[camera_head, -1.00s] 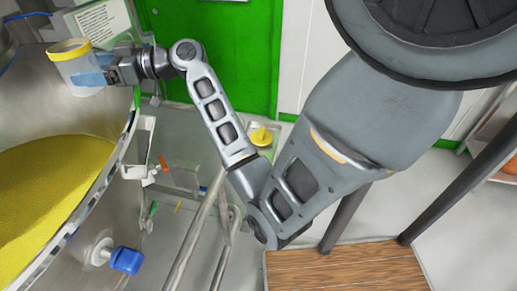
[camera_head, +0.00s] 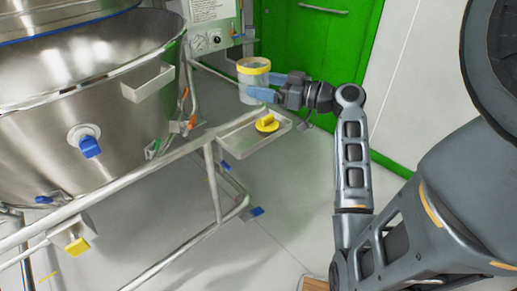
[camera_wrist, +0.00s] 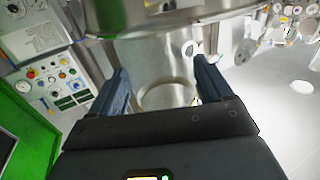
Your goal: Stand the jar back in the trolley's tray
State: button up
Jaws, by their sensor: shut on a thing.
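The jar (camera_head: 252,82), clear with a yellow band at its top, is upright in my gripper (camera_head: 268,87). My gripper is shut on it from the right, its blue fingers against the jar's side. In the wrist view, the jar's round pale outline (camera_wrist: 168,87) shows between the two fingers (camera_wrist: 160,80). The trolley's tray (camera_head: 233,146) is a shallow metal tray at the end of the rails. In the head view the jar appears above the tray's far side, apart from it; its exact height is hard to tell.
A yellow knobbed piece (camera_head: 267,123) sits in the tray's right part. The large steel bowl (camera_head: 95,85) with a blue-capped port (camera_head: 90,147) fills the left. A control panel (camera_head: 213,38) and green door (camera_head: 322,45) stand behind. Floor right of the trolley is clear.

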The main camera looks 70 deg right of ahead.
jog(key=s+f+h+b, duration=0.1)
jog(key=s+f+b, duration=0.2)
jog(key=s+f, duration=0.35)
jog(key=shift+m, duration=0.4)
jog(key=w+f, duration=0.2)
jog(key=w, duration=0.1)
jog(key=w+f, duration=0.2)
jog(key=w, duration=0.2)
jog(key=w+d+f, duration=0.1)
jog(key=w+f, duration=0.1)
jog(key=w, duration=0.2)
jog(key=shift+f, duration=0.15)
jog(key=shift+f+b, duration=0.3)
jog(key=shift+f, duration=1.65)
jog(key=shift+f, duration=0.2)
jog(key=o, duration=1.7)
jog(key=shift+o, duration=0.2)
jog(key=shift+r, duration=0.1)
